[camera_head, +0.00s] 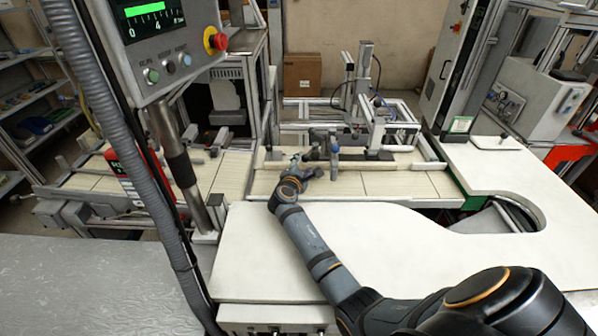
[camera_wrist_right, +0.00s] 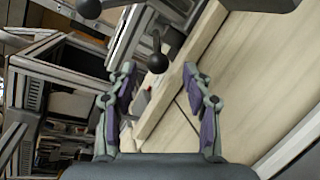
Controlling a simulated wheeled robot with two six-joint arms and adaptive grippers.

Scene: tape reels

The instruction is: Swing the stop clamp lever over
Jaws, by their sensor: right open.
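The stop clamp lever shows in the right wrist view as a thin stem with a black ball knob (camera_wrist_right: 158,63). The knob appears between and slightly beyond the fingertips of my right gripper (camera_wrist_right: 157,72). That gripper is open, with a clear gap between its purple pads, and I see no contact with the knob. My left gripper is out of view.
Blue-grey upright fittings (camera_head: 333,160) stand beside the gripper on the conveyor (camera_head: 400,184). A white curved worktop (camera_head: 350,232) lies in front, mostly clear. A control panel (camera_head: 165,45) on a post stands at the left. A second dark knob (camera_wrist_right: 88,8) shows in the wrist view.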

